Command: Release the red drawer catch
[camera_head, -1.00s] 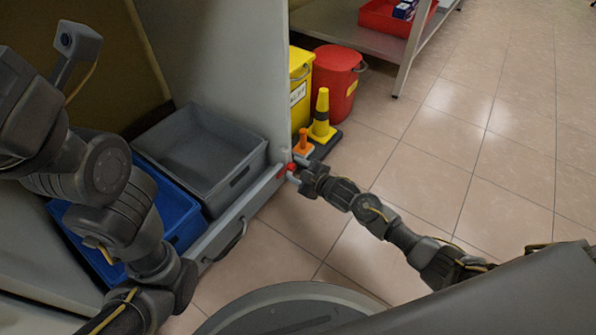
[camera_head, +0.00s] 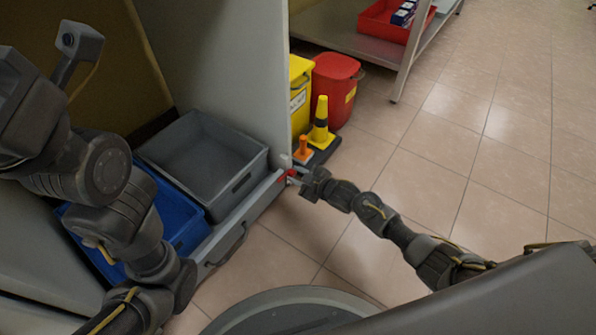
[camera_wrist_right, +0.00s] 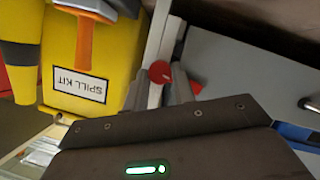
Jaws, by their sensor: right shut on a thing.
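The red drawer catch (camera_head: 291,173) is at the right end of the grey drawer front (camera_head: 240,216). In the right wrist view its round red knob (camera_wrist_right: 160,72) shows at the fingertips. My right gripper (camera_head: 299,179) is shut on the catch, coming in from the right, and the fingers partly hide it. In the right wrist view the two grey fingers of my right gripper (camera_wrist_right: 166,88) stand close together at the knob. My left arm reaches in from the left, above the drawer, but its fingers do not show.
The drawer stands open with a grey bin (camera_head: 258,166) and a blue bin (camera_head: 188,238). The cabinet side panel (camera_head: 225,70) rises behind. A yellow spill-kit container (camera_head: 299,85), a red bucket (camera_head: 333,88) and cones (camera_head: 320,125) stand close by. Floor to the right is clear.

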